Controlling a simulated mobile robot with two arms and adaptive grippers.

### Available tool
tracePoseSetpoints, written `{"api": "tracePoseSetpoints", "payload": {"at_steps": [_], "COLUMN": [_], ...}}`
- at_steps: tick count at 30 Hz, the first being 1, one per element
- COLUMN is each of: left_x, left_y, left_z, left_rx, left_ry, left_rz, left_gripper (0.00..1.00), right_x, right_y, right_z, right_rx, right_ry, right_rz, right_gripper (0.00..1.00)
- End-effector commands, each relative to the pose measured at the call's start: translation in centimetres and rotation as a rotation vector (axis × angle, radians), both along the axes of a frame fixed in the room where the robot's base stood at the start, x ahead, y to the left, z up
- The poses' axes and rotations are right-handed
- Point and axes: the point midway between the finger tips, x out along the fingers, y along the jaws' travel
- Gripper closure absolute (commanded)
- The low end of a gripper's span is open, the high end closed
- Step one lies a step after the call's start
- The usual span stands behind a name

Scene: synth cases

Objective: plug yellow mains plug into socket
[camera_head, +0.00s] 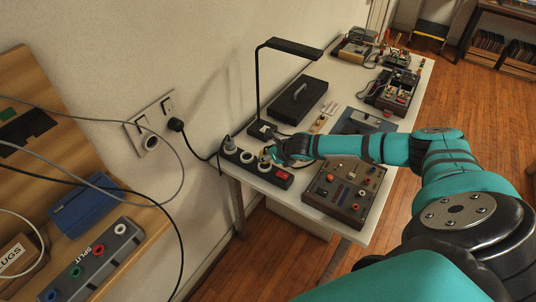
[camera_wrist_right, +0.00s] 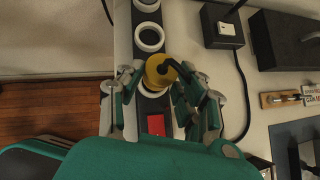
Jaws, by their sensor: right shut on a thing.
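The yellow mains plug (camera_wrist_right: 160,71) is between the fingers of my right gripper (camera_wrist_right: 158,85), which is shut on it. Its black cable end shows on top. In the head view my right gripper (camera_head: 274,152) is over the black socket strip (camera_head: 273,172) at the near end of the white table. The white-ringed socket (camera_wrist_right: 150,91) nearest the red switch is partly covered by the plug in the wrist view. The plug looks just above it and slightly off its centre; I cannot tell whether they touch. My left gripper is not in view.
Two other ringed sockets (camera_wrist_right: 149,37) lie along the strip; a grey plug (camera_head: 229,143) stands at its far-left end. A black lamp base (camera_head: 262,130) and a brown control box (camera_head: 346,192) stand close by. A wall socket plate (camera_head: 150,120) is at left.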

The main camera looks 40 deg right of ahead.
Motion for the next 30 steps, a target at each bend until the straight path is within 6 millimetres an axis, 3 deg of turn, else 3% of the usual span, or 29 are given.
{"api": "tracePoseSetpoints", "payload": {"at_steps": [8,30], "left_x": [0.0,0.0], "left_y": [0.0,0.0], "left_z": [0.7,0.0], "left_rx": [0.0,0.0], "left_ry": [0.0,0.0], "left_rz": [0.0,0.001], "left_gripper": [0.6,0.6], "right_x": [0.1,0.0], "right_y": [0.0,0.0], "right_z": [0.1,-1.0], "right_rx": [0.0,0.001], "right_ry": [-0.001,0.0], "right_rz": [0.0,-0.001], "right_gripper": [1.0,1.0]}}
